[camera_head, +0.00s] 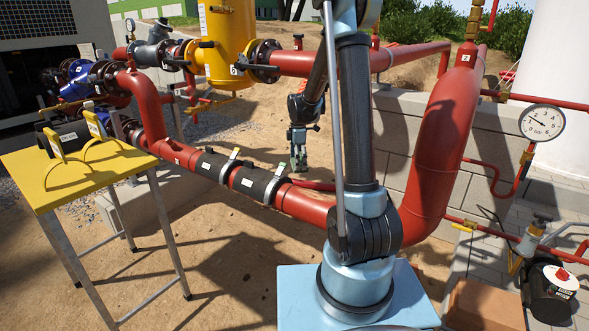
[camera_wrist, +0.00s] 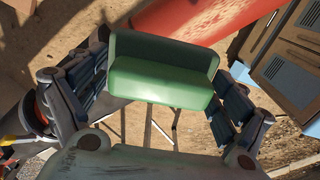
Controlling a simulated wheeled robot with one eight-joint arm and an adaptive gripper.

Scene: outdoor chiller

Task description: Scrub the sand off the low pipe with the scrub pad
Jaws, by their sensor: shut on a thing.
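My gripper (camera_head: 298,160) hangs in the middle of the head view, beyond the near red pipe. In the wrist view its dark padded fingers are shut on a green scrub pad (camera_wrist: 160,75), one finger at each end. The pad shows only as a small green piece in the head view. A red pipe (camera_head: 305,204) with black sleeves runs low across the middle. In the wrist view a red pipe (camera_wrist: 165,28) passes beyond the pad, with a dull brownish patch that may be sand or shadow. I cannot tell whether pad and pipe touch.
A yellow table (camera_head: 75,180) with yellow-handled items stands at left. A thick red pipe bend (camera_head: 440,150) rises at right, near a pressure gauge (camera_head: 541,122). A yellow vessel (camera_head: 228,40) and valves stand behind. A grey block wall (camera_head: 400,130) backs the sandy ground.

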